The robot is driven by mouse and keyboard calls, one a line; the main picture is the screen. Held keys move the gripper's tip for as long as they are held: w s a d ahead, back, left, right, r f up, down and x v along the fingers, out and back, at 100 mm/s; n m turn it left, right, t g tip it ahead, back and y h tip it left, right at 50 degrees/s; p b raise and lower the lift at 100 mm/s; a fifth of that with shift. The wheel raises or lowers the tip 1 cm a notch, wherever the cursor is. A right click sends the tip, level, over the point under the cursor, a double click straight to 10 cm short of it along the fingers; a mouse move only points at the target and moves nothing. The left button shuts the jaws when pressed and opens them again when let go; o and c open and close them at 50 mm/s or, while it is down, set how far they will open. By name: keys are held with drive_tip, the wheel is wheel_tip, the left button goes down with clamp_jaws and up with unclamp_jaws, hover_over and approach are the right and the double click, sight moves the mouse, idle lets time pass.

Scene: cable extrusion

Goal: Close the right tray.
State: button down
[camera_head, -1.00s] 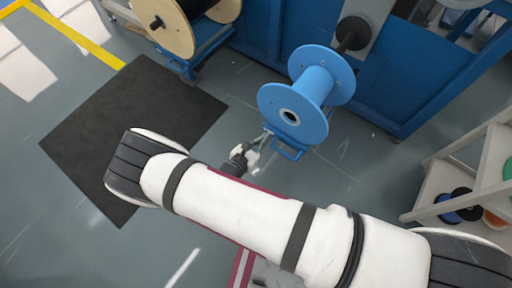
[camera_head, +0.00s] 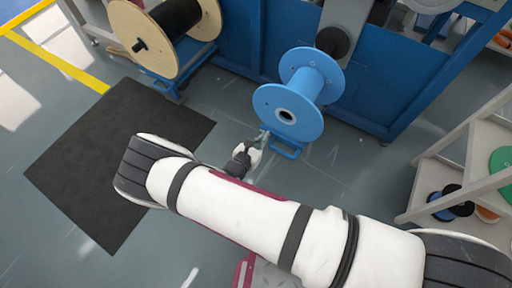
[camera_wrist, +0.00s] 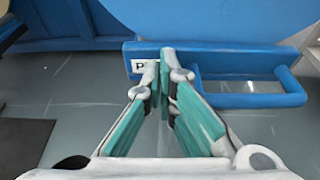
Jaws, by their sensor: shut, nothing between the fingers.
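The right tray (camera_head: 287,153) is blue, with a loop handle, and sits low under the blue spool (camera_head: 286,112) in the head view. In the wrist view, the tray's front plate (camera_wrist: 230,60) bears a partly hidden white label, and its handle (camera_wrist: 250,101) juts out at the right. My gripper (camera_head: 262,138) is shut and empty, with its teal fingers together. In the wrist view, its fingertips (camera_wrist: 164,62) overlap the front plate, left of the handle. They look at or very near the plate; contact is hard to tell.
A black hub (camera_head: 333,42) on the blue machine stands behind the spool. A wooden-flanged spool (camera_head: 150,40) stands on another blue tray at left. A shelf (camera_head: 460,170) with small spools is at right. A black mat (camera_head: 110,160) lies on open floor at left.

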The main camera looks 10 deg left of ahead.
drive_tip(key=w+d, duration=0.2)
drive_tip(key=w, duration=0.4)
drive_tip(key=w+d, duration=0.2)
drive_tip(key=w, duration=0.4)
drive_tip(key=w+d+b, duration=0.1)
drive_tip(key=w+d, duration=0.1)
drive_tip(key=w, duration=0.4)
drive_tip(key=shift+w+d, duration=0.3)
drive_tip(key=shift+d, duration=0.1)
drive_tip(key=shift+w+d, duration=0.25)
drive_tip(key=shift+w, duration=0.5)
